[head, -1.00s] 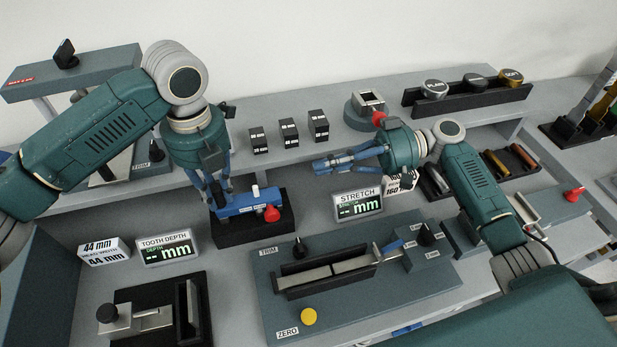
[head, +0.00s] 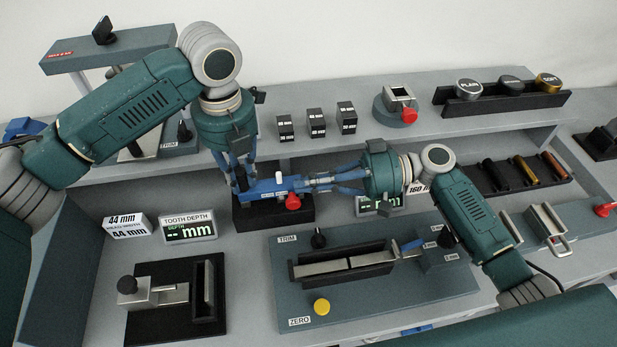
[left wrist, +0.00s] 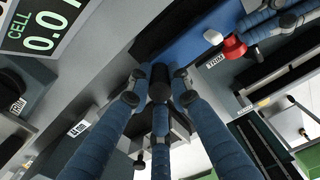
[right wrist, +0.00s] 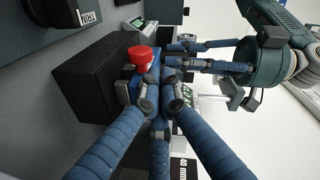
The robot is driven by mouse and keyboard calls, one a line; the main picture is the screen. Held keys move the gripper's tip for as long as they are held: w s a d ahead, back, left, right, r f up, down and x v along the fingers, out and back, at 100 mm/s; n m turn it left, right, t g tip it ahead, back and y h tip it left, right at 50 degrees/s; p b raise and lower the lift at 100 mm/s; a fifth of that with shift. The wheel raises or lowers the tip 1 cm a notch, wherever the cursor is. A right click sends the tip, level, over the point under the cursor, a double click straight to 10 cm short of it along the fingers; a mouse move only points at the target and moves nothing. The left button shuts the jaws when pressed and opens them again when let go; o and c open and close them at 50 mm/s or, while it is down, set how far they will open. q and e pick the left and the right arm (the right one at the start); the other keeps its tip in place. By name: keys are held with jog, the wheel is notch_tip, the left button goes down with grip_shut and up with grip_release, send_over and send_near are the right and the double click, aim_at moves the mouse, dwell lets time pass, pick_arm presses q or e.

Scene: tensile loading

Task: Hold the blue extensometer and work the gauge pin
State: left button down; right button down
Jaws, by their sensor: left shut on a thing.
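The blue extensometer (head: 262,187) lies on its black block (head: 262,217) on the bench. A white upright piece and a red knob (head: 293,202) are on its right part. My left gripper (head: 240,186) comes down from above and is shut on the extensometer's left end; its blue body also shows in the left wrist view (left wrist: 192,42). My right gripper (head: 307,184) reaches in from the right, with fingertips at the extensometer's right end beside the red knob, which also shows in the right wrist view (right wrist: 140,56). The gauge pin cannot be made out between those fingers.
A grey-green fixture (head: 375,290) with a yellow button is in front. The tooth depth display (head: 189,228) stands left. My right gripper partly covers the stretch display (head: 380,207). Three black blocks (head: 316,122) stand on the shelf behind.

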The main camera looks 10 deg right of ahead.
pick_arm(q)
jog(key=shift+f, duration=0.1)
pick_arm(e)
jog(key=shift+s, duration=1.25)
jog(key=shift+w, duration=0.1)
jog(key=shift+w+d+r, duration=0.1)
jog(key=shift+w+r, duration=0.05)
jog(key=shift+w, duration=0.05)
jog(key=d+r, duration=0.1)
jog(key=d, duration=0.2)
jog(key=w+d+r, duration=0.1)
jog(key=d, duration=0.3)
jog(key=w+d+r, duration=0.1)
jog(key=d, duration=0.3)
pick_arm(q)
jog(key=c, duration=1.6)
grip_release()
pick_arm(e)
jog(key=shift+a+f, duration=0.1)
pick_arm(q)
jog(key=shift+o, duration=0.4)
